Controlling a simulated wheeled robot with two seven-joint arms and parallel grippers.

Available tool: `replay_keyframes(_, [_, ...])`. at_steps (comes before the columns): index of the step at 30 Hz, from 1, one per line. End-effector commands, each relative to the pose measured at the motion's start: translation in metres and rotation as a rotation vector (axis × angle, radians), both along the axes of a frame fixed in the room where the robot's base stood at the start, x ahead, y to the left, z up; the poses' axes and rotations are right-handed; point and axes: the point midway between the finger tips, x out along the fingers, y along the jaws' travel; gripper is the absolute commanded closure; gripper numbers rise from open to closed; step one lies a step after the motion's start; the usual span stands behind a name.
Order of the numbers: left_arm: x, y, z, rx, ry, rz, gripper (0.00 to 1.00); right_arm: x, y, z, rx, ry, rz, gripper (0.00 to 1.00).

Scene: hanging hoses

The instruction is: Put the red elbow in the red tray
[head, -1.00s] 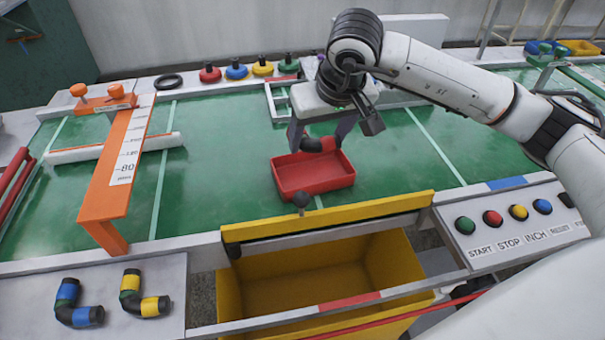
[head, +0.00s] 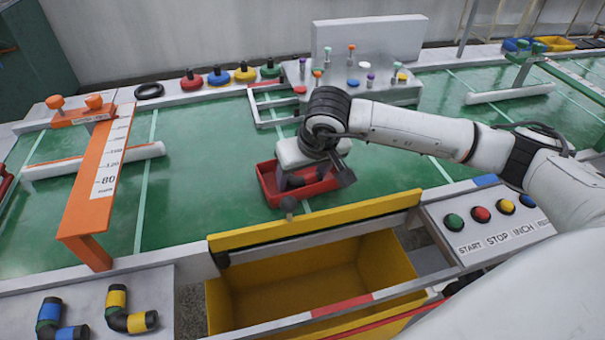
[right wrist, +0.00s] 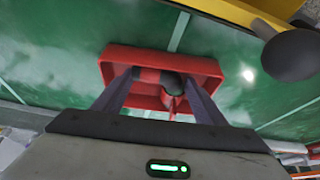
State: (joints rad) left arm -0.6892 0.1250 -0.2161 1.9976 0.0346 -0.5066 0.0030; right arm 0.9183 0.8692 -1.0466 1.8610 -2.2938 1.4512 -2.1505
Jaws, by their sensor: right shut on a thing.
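The red tray (head: 323,190) lies on the green conveyor, below my right arm. My right gripper (head: 295,184) points down into the tray, with its fingertips inside the walls. It is shut on the red elbow (head: 296,181), whose dark end shows in the head view; the hand hides most of the rest. In the right wrist view the red elbow (right wrist: 171,84) sits between the fingers, inside the outline of the red tray (right wrist: 200,63). I cannot tell whether it touches the tray floor. My left gripper is not in view.
An orange gauge arch (head: 97,190) stands at left. Blue and yellow elbows (head: 130,312) lie front left. Start and stop buttons (head: 480,214) are at right.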

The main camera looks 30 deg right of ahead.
Motion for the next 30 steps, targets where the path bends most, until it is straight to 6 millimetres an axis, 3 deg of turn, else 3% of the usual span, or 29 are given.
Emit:
replay_keyframes(6, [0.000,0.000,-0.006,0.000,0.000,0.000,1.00,0.000,0.000,-0.005,0.000,0.000,0.000,0.61])
replay_keyframes(7, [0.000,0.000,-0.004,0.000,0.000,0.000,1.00,0.000,0.000,-0.003,0.000,0.000,0.000,0.31])
replay_keyframes(10, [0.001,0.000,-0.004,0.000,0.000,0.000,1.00,0.000,0.000,-0.003,0.000,0.001,0.000,0.16])
replay_keyframes(22, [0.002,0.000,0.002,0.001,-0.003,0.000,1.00,-0.001,0.000,0.005,0.001,-0.001,0.000,0.16])
replay_keyframes(30, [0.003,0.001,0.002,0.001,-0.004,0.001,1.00,-0.021,0.002,0.053,0.000,-0.004,0.001,0.16])
